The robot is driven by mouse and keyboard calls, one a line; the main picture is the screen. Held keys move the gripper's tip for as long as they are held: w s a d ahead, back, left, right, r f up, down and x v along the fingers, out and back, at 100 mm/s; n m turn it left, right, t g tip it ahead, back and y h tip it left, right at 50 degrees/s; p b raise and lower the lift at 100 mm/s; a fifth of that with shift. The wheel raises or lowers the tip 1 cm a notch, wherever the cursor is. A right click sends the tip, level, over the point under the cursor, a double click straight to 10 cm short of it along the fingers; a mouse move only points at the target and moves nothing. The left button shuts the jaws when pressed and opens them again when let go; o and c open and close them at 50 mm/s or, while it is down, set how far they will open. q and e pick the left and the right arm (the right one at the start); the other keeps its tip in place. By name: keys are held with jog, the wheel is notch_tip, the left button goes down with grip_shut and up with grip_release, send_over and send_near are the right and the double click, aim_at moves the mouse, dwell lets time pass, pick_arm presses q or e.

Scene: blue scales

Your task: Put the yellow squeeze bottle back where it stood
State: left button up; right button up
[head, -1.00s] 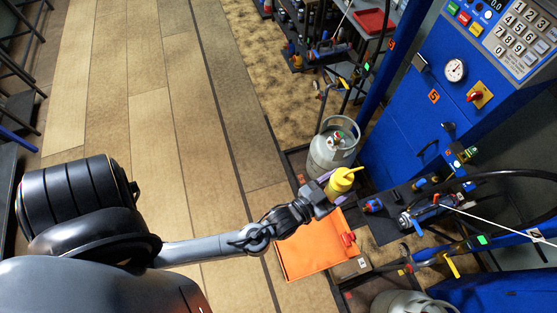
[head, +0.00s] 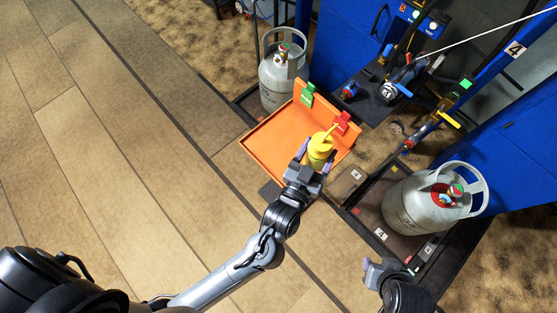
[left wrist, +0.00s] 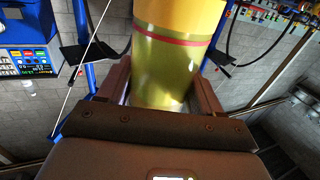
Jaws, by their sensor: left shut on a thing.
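The yellow squeeze bottle (head: 319,150) is upright or nearly so in my left gripper (head: 314,158), its nozzle pointing up and to the right. The gripper is shut around the bottle's body; the left wrist view shows the bottle (left wrist: 175,60), with a red band, between the fingers (left wrist: 165,88). In the head view the bottle overlaps the right part of an orange tray (head: 262,140). I cannot tell whether its base touches anything. My right gripper (head: 387,266) is at the lower right edge, away from the bottle; its jaw opening is unclear.
A green clip (head: 306,94) and a red clip (head: 342,123) sit on the tray's raised back edge. Grey gas cylinders stand behind the tray (head: 283,78) and at the right (head: 432,203). The plank floor at left is clear.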

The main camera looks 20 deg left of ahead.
pick_arm(q)
jog(key=shift+w+d+f+b, duration=0.15)
jog(key=shift+f+b, duration=0.35)
jog(key=shift+f, duration=0.3)
jog(key=shift+w+f+b, duration=0.2)
jog(key=shift+f+b, duration=0.05)
jog(key=shift+b, duration=0.1)
jog(key=shift+w+f, duration=0.1)
jog(key=shift+f, duration=0.1)
jog(key=shift+a+f+b, duration=0.2)
jog(key=shift+b, duration=0.25)
jog(key=shift+w+a+f+b, duration=0.45)
jog(key=shift+a+f+b, duration=0.15)
jog(key=shift+a+f, duration=1.2)
jog(key=shift+w+a+f+b, duration=0.4)
jog(key=shift+a+f+b, duration=0.2)
jog(key=shift+a+f, duration=1.25)
jog(key=shift+w+a+f+b, duration=0.45)
jog(key=shift+a+f+b, duration=0.15)
jog(key=shift+a+f, duration=1.2)
pick_arm(e)
notch_tip(320, 180, down, 7)
jog(key=shift+w+f, duration=0.2)
jog(key=shift+a, duration=0.1)
pick_arm(q)
jog(key=o, duration=1.4)
jog(key=shift+f, duration=0.15)
